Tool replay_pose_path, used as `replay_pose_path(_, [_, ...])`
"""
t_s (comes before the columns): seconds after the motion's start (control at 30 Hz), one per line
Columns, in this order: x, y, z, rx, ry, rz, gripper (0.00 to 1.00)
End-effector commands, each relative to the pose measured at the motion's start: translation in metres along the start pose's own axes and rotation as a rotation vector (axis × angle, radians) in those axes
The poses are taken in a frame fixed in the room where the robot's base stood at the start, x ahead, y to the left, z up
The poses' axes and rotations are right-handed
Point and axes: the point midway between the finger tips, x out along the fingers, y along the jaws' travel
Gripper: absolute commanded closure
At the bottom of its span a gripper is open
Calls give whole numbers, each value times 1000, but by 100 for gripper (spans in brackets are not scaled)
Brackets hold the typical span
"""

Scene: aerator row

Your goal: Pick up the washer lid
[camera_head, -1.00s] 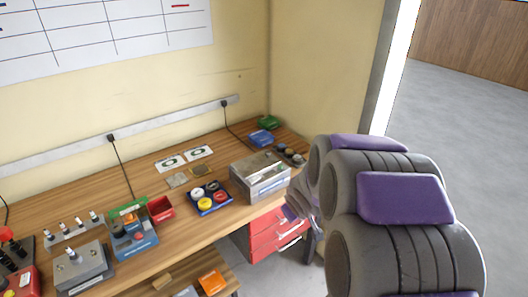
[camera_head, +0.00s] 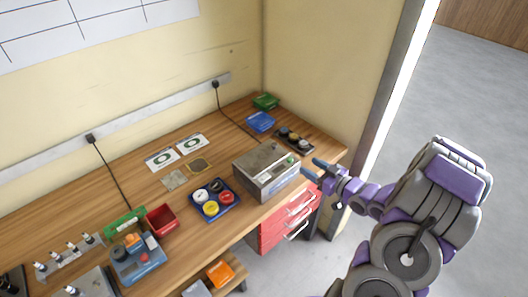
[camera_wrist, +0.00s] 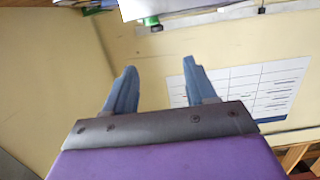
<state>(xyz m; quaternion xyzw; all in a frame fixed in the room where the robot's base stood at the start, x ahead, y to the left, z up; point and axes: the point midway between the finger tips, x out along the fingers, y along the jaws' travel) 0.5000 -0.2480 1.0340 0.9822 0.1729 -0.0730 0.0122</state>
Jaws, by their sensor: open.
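The washer is a grey metal box (camera_head: 267,178) near the right end of the bench in the head view. Its flat metal washer lid (camera_head: 262,160) lies on top and looks closed. A green spot shows on the box's right side. My gripper (camera_head: 311,167) is at the right of the box, fingers apart and pointing left toward it. Nothing shows between the fingers. Whether a fingertip touches the box, I cannot tell. In the wrist view my gripper (camera_wrist: 160,66) has two blue-grey fingers spread and empty. I cannot make out the lid in that view.
A blue tray (camera_head: 231,210) of coloured round pieces stands left of the washer. A dark tray (camera_head: 309,151) of round parts lies behind it. A red bin (camera_head: 161,220) is farther left. Red drawers (camera_head: 284,226) are under the bench. A wall chart (camera_wrist: 270,90) shows in the wrist view.

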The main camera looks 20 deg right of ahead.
Motion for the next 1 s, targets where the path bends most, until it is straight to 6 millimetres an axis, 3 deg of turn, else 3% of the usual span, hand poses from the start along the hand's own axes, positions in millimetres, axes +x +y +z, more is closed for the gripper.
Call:
replay_pose_path(0.7, [103,0,1,-4,0,-3,44])
replay_pose_path(1.0, [121,2,2,-1,-2,0,44])
